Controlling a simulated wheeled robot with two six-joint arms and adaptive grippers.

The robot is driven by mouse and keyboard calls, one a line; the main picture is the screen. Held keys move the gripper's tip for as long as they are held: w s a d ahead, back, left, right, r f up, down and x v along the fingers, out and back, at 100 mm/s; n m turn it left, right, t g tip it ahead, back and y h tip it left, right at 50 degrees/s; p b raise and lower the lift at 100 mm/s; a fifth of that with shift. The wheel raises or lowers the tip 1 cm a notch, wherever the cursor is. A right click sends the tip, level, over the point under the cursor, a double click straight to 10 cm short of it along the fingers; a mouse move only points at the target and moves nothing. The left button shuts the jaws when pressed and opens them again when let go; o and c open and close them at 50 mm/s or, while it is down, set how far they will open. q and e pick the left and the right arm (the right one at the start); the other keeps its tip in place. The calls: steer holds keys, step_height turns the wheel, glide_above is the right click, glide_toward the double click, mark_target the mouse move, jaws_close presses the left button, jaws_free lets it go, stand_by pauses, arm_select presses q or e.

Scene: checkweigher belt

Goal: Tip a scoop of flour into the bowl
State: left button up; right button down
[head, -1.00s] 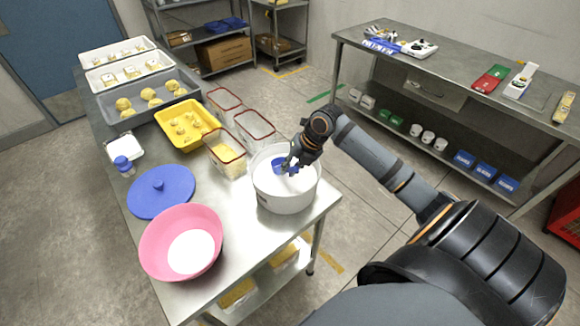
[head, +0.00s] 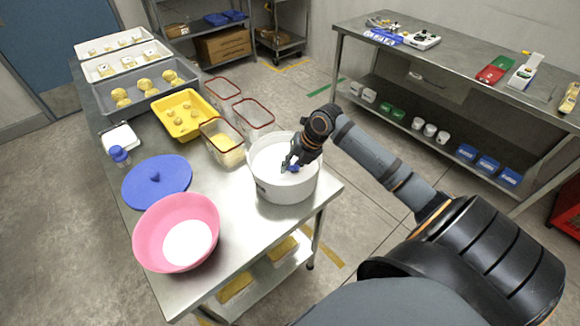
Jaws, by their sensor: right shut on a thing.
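A white tub of flour (head: 285,189) stands near the right edge of the steel table. My right gripper (head: 290,166) reaches down into it, shut on a blue scoop (head: 293,169). Only a small blue part of the scoop shows; the rest is hidden by the gripper or sunk in the flour. A pink bowl (head: 150,236) stands at the table's near left corner, with white flour (head: 188,243) in its bottom. The bowl is apart from the tub, to its left. My left gripper is not in view.
A blue lid (head: 157,181) lies behind the bowl. Clear red-rimmed containers (head: 222,143) stand behind the tub, beside a yellow tray (head: 184,115). Bare table (head: 235,215) lies between bowl and tub. A second bench (head: 455,70) stands at the right.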

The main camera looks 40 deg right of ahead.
steer(key=shift+r, duration=0.1)
stand_by(0.3)
step_height(320, 180, up, 12)
steer(key=p, duration=1)
steer(key=shift+r, duration=0.25)
stand_by(0.6)
